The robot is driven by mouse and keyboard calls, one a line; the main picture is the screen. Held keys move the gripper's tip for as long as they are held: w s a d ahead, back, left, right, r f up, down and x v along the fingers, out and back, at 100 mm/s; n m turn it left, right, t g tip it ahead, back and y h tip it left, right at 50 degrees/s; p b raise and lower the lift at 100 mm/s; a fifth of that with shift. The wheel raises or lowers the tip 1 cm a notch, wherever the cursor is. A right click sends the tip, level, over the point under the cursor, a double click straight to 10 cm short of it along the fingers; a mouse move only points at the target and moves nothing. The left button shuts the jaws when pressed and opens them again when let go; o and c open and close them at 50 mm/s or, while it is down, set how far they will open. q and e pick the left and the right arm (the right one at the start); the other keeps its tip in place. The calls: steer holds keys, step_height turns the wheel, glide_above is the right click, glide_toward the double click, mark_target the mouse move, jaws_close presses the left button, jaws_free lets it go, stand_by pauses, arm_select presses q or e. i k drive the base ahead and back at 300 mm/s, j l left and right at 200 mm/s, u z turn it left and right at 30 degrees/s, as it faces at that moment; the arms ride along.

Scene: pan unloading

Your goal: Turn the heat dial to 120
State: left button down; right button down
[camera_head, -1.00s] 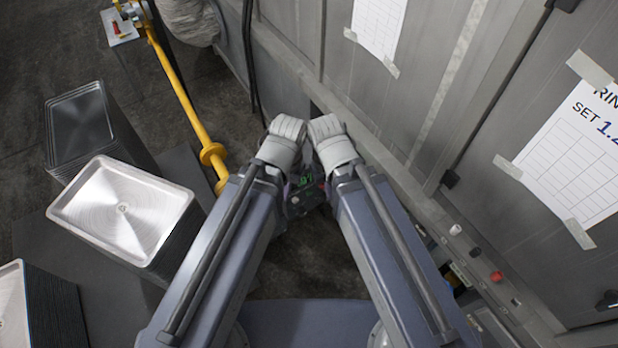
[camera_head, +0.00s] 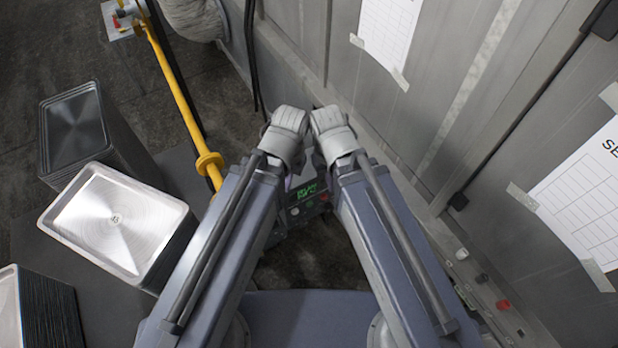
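No heat dial can be made out with certainty. A control strip on the lower edge of the grey cabinet at right carries a pale knob (camera_head: 462,254), a dark knob (camera_head: 481,278) and a red button (camera_head: 503,305); no scale or number is readable on it. A small dark unit with a green lit display (camera_head: 305,193) shows low between my arms; its digits are unclear and it may be part of my body. Both my arms reach forward side by side, folded at their pale joints. My left and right grippers are hidden beyond or below these joints.
Stacked metal trays (camera_head: 115,218) stand at left, with a darker stack (camera_head: 74,128) behind and another at the lower left edge. Papers are taped to the grey cabinet wall (camera_head: 470,130) at right, close to my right arm.

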mark_target(328, 207)
steer(key=z, duration=1.65)
steer(key=k+l+z, duration=0.2)
steer(key=k, duration=0.85)
steer(key=j, duration=0.1)
